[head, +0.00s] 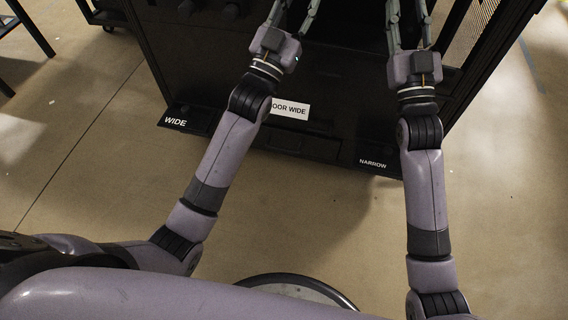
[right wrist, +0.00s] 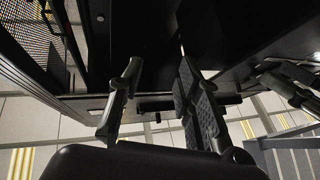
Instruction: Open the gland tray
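The black rack (head: 335,75) stands in front of me, with both arms reaching to it. I cannot tell which of its dark parts is the gland tray. My left gripper (head: 293,14) is at the top edge of the head view, its fingers apart, tips cut off. My right gripper (head: 407,16) is level with it to the right, also with its fingers apart. In the right wrist view the right gripper's fingers (right wrist: 155,85) are spread below a dark rack panel (right wrist: 150,45), with nothing seen between them. The left gripper (right wrist: 290,82) shows at the right there.
The rack's lower front ledge (head: 285,143) carries the words WIDE and NARROW. A white label (head: 289,110) reading "OOR WIDE" is partly covered by my left arm. Mesh (head: 483,28) shows at the rack's right side.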

